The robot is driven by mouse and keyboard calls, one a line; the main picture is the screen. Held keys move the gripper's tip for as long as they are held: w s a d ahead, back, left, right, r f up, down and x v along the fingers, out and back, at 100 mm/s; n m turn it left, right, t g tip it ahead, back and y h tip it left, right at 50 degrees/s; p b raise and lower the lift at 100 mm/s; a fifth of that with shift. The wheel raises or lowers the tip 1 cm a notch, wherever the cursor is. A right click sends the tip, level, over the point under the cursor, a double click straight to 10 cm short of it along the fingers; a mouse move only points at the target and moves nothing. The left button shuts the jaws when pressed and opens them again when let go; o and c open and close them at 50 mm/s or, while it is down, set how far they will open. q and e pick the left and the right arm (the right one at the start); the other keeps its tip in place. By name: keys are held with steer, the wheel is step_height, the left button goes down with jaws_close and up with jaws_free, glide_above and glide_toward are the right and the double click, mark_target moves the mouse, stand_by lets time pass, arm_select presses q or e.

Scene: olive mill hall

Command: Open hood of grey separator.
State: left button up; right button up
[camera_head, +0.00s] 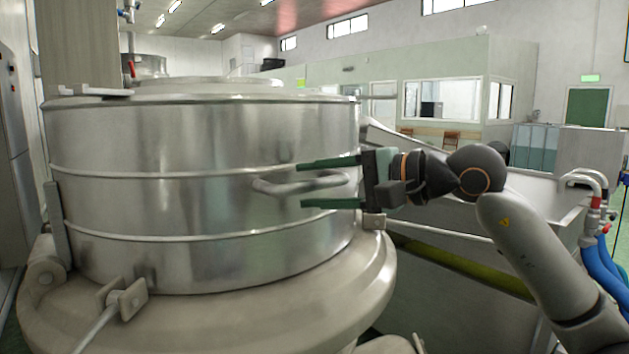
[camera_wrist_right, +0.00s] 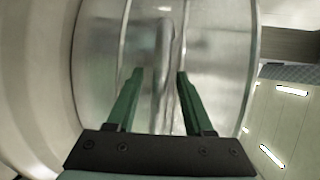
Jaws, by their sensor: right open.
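The grey separator's hood (camera_head: 200,145) is a large round steel drum with raised bands, sitting level on a wide base flange (camera_head: 250,305). A bar handle (camera_head: 290,186) sticks out from its side. My right gripper (camera_head: 330,182) is open, with one green finger above the handle and one below it in the head view; I cannot tell if either touches. In the right wrist view, the open fingers (camera_wrist_right: 158,88) point at the steel wall (camera_wrist_right: 215,60), and the handle (camera_wrist_right: 164,85) shows between them. My left gripper is not in view.
A clamp bolt (camera_head: 125,298) sits on the flange at the front left. A steel hopper (camera_head: 450,190) stands behind my right arm. Red valves with blue hoses (camera_head: 600,255) are at the far right. A cabinet (camera_head: 12,160) stands at the left edge.

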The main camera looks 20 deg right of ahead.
steer(key=shift+w+a, duration=0.15)
steer(key=shift+c, duration=0.2)
jaws_close()
stand_by(1.2)
